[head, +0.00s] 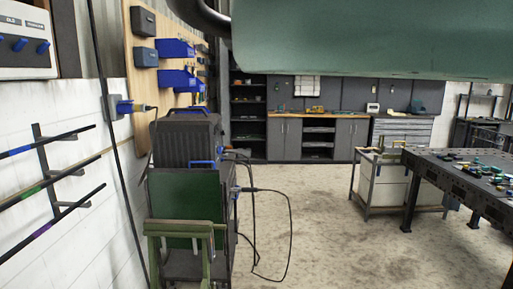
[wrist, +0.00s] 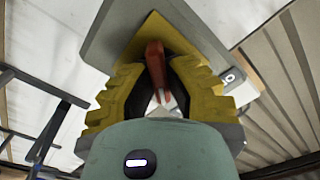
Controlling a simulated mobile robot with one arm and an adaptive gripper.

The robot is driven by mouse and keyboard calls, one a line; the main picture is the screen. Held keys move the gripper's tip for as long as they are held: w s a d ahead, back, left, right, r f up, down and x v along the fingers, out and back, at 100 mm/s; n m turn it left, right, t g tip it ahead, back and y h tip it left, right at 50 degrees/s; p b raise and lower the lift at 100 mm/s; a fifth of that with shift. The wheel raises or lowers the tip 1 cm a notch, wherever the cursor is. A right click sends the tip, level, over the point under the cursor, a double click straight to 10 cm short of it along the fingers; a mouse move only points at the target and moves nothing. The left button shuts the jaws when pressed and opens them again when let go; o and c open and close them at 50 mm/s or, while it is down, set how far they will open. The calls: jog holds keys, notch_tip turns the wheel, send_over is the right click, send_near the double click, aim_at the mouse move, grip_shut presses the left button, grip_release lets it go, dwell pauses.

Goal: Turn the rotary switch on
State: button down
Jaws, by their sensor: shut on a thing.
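The rotary switch shows in the wrist view as a grey box (wrist: 118,28) with a yellow face and a red handle (wrist: 155,62) at its middle. My gripper (wrist: 158,84) has its yellow and black fingers on both sides of the red handle and is shut on it. The fingers and the gripper body hide the lower part of the switch. A white mark like a 0 shows on the box's right corner. The switch and gripper are not recognisable in the head view, where a large green part of my own body covers the top right.
A wall rack (head: 48,175) with rods stands out at left. A pegboard (head: 143,75) with blue bins hangs behind it. A workbench (head: 465,180) is at right; the middle floor is clear.

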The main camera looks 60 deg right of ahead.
jog(key=shift+f, duration=0.1)
jog(key=c, duration=1)
grip_release()
notch_tip(320, 180, up, 10)
jog(key=shift+r, duration=0.1)
